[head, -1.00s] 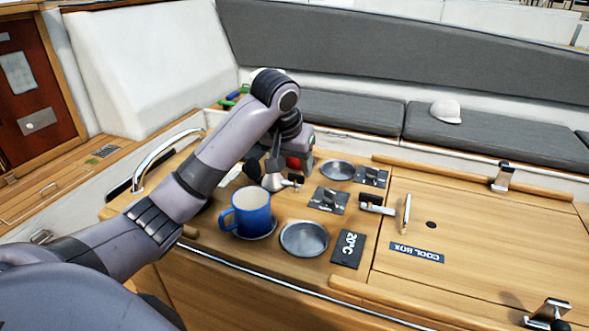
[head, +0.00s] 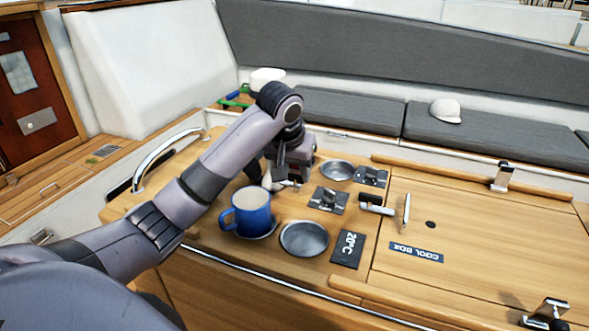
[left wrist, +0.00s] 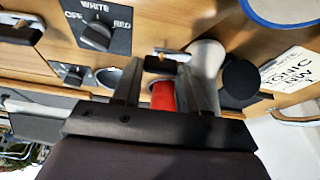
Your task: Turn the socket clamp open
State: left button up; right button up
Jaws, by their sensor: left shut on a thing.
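The socket clamp shows in the left wrist view as a small dark lever with a metal end (left wrist: 170,55), beside a pale metal fitting (left wrist: 205,62). In the head view the fitting is partly hidden behind my left gripper (head: 287,172), and the lever's end shows just below the fingers. My left gripper also fills the lower part of the left wrist view (left wrist: 165,82), with its two fingers on either side of the lever. It is shut on the lever. How far the clamp is turned I cannot tell. My right gripper is not in view.
A blue mug (head: 250,212) stands close to the arm on the wooden counter. Two round metal dishes (head: 304,238), a switch plate (head: 328,200) and a 20°C plate (head: 348,249) lie to the right. The cool box lid (head: 470,235) is mostly clear.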

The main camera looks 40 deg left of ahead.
pick_arm(q)
jog(key=n, duration=0.2)
jog(key=n+y, duration=0.1)
jog(key=n, duration=0.1)
jog(key=shift+w+d+r+g+y, duration=0.1)
jog(key=shift+d+g+y, duration=0.1)
jog(key=shift+g+y, duration=0.1)
jog(key=n+g+y, duration=0.1)
jog(key=n, duration=0.4)
jog(key=shift+w+r, duration=0.1)
jog(key=shift+w, duration=0.05)
jog(key=n+g, duration=0.1)
jog(key=n, duration=0.1)
jog(key=n+g, duration=0.1)
jog(key=n, duration=0.1)
jog(key=shift+w+d+y, duration=0.1)
jog(key=shift+w+y, duration=0.1)
jog(key=shift+y, duration=0.2)
jog(key=shift+w+n+g, duration=0.1)
jog(key=shift+n+g, duration=0.7)
jog(key=shift+n, duration=1.4)
jog(key=o, duration=0.8)
